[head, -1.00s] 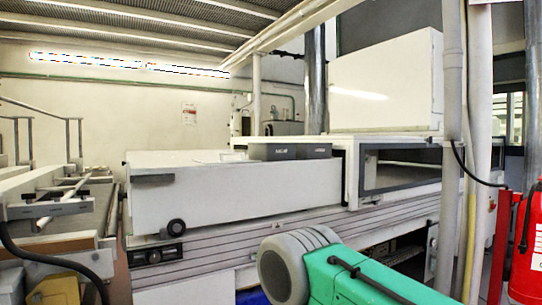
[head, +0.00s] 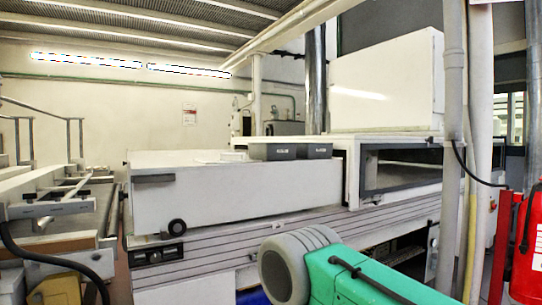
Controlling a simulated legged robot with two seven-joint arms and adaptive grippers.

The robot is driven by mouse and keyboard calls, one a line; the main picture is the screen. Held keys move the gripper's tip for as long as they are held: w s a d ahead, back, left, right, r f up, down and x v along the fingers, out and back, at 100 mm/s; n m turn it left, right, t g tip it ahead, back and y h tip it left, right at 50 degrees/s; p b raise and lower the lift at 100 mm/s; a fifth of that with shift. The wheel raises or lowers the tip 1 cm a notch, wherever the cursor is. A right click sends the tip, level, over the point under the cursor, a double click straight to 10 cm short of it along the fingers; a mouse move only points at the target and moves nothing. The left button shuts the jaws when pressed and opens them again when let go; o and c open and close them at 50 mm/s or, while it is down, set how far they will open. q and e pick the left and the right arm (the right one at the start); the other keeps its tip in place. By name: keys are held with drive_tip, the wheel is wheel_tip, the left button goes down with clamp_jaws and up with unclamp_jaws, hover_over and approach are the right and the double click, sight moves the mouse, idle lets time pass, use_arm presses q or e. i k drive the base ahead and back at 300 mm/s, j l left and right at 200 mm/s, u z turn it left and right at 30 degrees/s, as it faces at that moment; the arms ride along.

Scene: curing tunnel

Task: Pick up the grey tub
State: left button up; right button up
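I cannot make out a separate grey tub for certain in the head view. Neither of my grippers is in view, and nothing is seen held.
A roller frame (head: 70,200) is at the left. Pipes (head: 455,100) and a red extinguisher (head: 527,250) are at the right.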

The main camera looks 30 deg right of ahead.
sight(265, 151)
drive_tip(key=i+l+z, duration=0.15)
drive_tip(key=l, duration=0.3)
drive_tip(key=i+l+z, duration=0.15)
drive_tip(key=l, duration=0.3)
drive_tip(key=i+l+z, duration=0.15)
drive_tip(key=i+l, duration=0.15)
drive_tip(key=l, duration=0.15)
drive_tip(key=i+l+z, duration=0.2)
drive_tip(key=l, duration=0.2)
